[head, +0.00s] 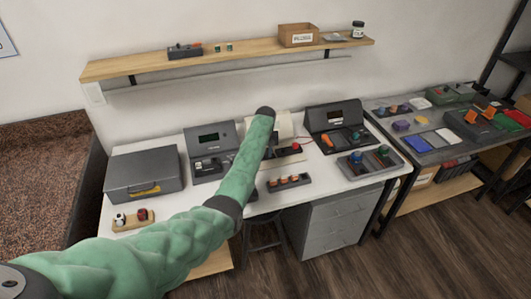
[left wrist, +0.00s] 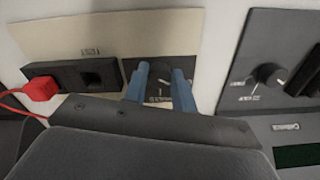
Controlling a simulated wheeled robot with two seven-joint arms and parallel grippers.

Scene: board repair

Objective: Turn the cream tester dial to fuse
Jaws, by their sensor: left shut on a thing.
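The cream tester (head: 285,126) stands at the back of the white bench, partly hidden behind my left arm. Its cream face (left wrist: 150,32) fills the top left of the left wrist view. The black dial (left wrist: 158,88) sits on a dark panel there, between the two blue fingers of my left gripper (left wrist: 160,69). The fingers are shut on the dial. The dial's pointer and small labels are too small or covered to read. In the head view my left arm hides the grip. My right gripper is not in view.
A red plug (left wrist: 41,88) with a red cable sits in a black socket block (left wrist: 75,75) left of the dial. A dark tester (left wrist: 252,55) with its own knob stands to the right. A grey case (head: 144,172) and fuse rack (head: 288,183) are on the bench.

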